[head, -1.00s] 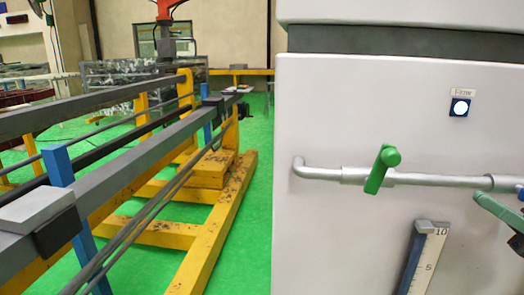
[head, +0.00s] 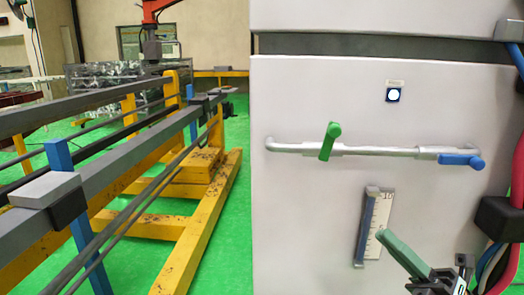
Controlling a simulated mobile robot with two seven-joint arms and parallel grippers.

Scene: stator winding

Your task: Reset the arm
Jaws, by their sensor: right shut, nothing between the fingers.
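My right gripper (head: 384,237) comes in from the bottom right of the head view. Its slim grey-green fingers are shut with nothing between them. The tips are in front of the white cabinet (head: 300,215), just right of the scale's lower half, and look apart from the handles. A green valve handle (head: 329,142) sits near the left end of the silver pipe (head: 380,151), tilted close to upright. A blue valve handle (head: 461,160) lies nearly along the pipe at its right end. My left gripper is not in view.
A blue-edged scale (head: 376,225) is on the cabinet front, under a small lit, labelled button (head: 393,95). Red and blue cables and a black block (head: 500,217) are at the right. A yellow and grey rack (head: 200,225) stands left on the green floor (head: 135,262).

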